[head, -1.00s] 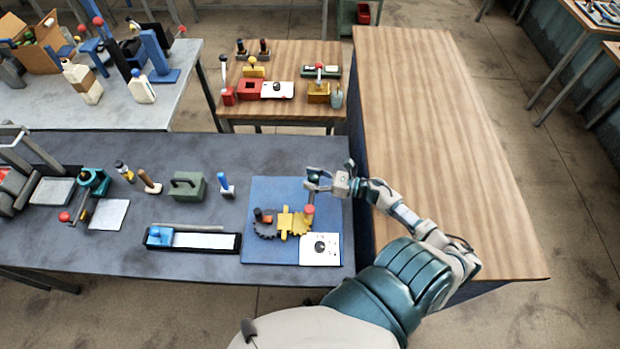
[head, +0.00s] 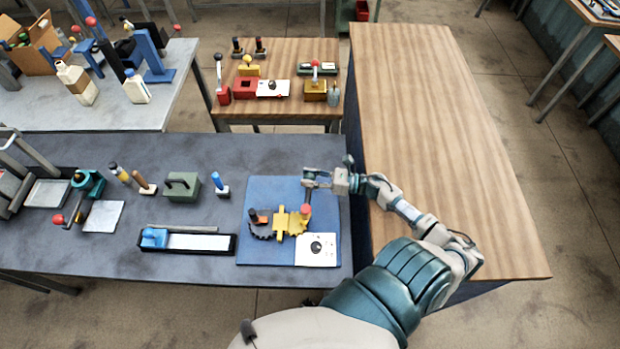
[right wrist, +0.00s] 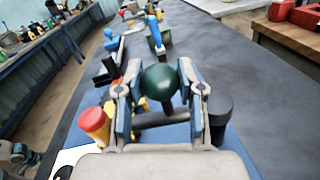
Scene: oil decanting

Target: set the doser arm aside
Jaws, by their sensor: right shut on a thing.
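My right gripper (head: 310,178) is over the upper right part of the blue mat (head: 262,192). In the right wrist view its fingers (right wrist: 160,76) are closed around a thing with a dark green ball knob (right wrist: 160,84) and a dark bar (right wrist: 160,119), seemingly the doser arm. A black cylinder (right wrist: 219,115) stands at the bar's right end. The knob is hidden in the head view. My left gripper is not in view.
A black tray with a blue block (head: 154,237) lies left of the mat. A green box (head: 182,185) and a blue-handled tool (head: 220,184) stand behind it. The wooden table (head: 430,130) at right is bare. Bare dark tabletop (head: 120,250) lies at left front.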

